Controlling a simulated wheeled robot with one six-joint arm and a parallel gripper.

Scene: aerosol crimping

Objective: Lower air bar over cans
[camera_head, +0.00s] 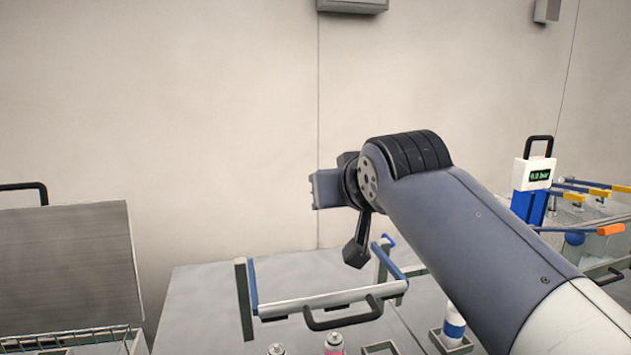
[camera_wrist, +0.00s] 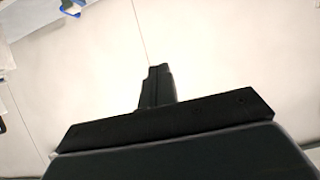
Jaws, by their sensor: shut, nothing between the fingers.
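The air bar (camera_head: 320,302) is a grey bar with a black handle (camera_head: 343,314), carried between two blue side arms on a frame on the grey table. Two cans stand in front of it at the bottom edge, a pink one (camera_head: 334,344) and a pale-topped one (camera_head: 276,349). A white and blue can (camera_head: 453,326) sits in a small holder to the right. My gripper (camera_head: 355,255) is shut and empty, above and behind the bar, apart from the handle. Its dark fingers show in the wrist view (camera_wrist: 158,84) against the wall.
A grey raised lid (camera_head: 68,262) with a wire basket below stands at the left. A blue and white gauge unit (camera_head: 534,178) and orange- and yellow-tipped levers (camera_head: 611,230) stand at the right. The grey tabletop (camera_head: 205,285) left of the frame is bare.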

